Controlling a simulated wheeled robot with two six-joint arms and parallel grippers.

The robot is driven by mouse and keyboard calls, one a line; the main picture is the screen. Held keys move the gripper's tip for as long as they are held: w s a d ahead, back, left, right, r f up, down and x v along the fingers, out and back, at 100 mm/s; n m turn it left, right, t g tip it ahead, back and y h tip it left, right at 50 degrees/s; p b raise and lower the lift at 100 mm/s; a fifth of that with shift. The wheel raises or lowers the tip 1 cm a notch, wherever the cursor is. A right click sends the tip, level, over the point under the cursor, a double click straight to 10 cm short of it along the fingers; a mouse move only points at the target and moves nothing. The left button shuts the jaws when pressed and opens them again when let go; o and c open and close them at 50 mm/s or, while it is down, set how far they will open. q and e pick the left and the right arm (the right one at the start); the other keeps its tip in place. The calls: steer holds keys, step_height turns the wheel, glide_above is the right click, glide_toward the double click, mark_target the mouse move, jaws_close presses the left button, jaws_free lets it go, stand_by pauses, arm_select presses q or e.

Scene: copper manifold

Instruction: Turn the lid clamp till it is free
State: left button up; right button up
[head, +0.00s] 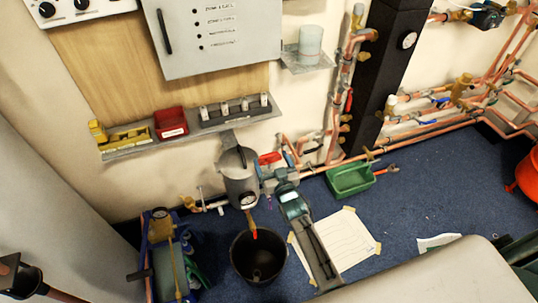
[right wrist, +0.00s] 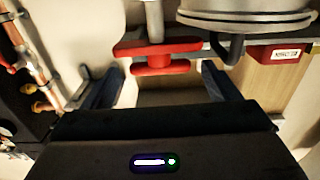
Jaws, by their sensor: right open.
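The lid clamp's red T-shaped handle (head: 269,158) sits beside the top of a grey metal canister (head: 238,188) with a gauge on its front. In the right wrist view the red handle (right wrist: 157,48) hangs on a grey stem, next to the canister's rim (right wrist: 245,18). My right gripper (head: 268,180) is at the canister's right side, just below the handle. Its two dark fingers (right wrist: 162,72) are open, with the handle between or just beyond their tips. I cannot tell if they touch it.
A black bucket (head: 258,257) stands on the blue floor below the canister. A shelf (head: 150,147) with a red bin (head: 171,122) is on the wall behind. Copper pipes (head: 430,127) run right of a black column (head: 386,70). A green tray (head: 350,179) lies on the floor.

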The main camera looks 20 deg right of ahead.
mark_target(270, 156)
steer(key=shift+w, duration=1.55)
steer(key=c, duration=1)
arm_select(q)
steer(key=shift+w+d+r, duration=0.3)
steer(key=shift+w, duration=0.25)
arm_select(e)
steer(key=shift+r, duration=0.1)
